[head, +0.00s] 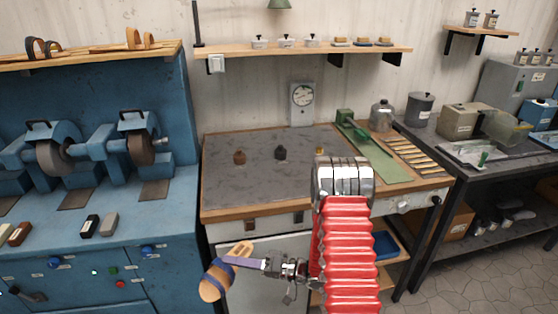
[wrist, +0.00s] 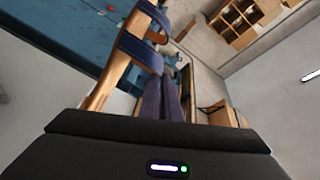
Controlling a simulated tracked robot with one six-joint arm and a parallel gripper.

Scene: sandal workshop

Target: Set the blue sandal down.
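The blue sandal (head: 213,284) has a tan sole and blue straps. It hangs in the air in front of the workbench, low in the head view. My gripper (head: 238,262) is shut on it, its purple fingers reaching in from the right. In the wrist view the sandal (wrist: 128,62) stands tilted at upper left, beyond and beside the nearly closed fingers (wrist: 163,85). The exact spot they grip is hidden. The workbench (head: 225,205) has a grey top with a wooden edge, behind and above the sandal in the head view.
A blue grinding machine (head: 140,210) stands left. A green board (head: 372,155) and a row of tools (head: 410,152) lie right.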

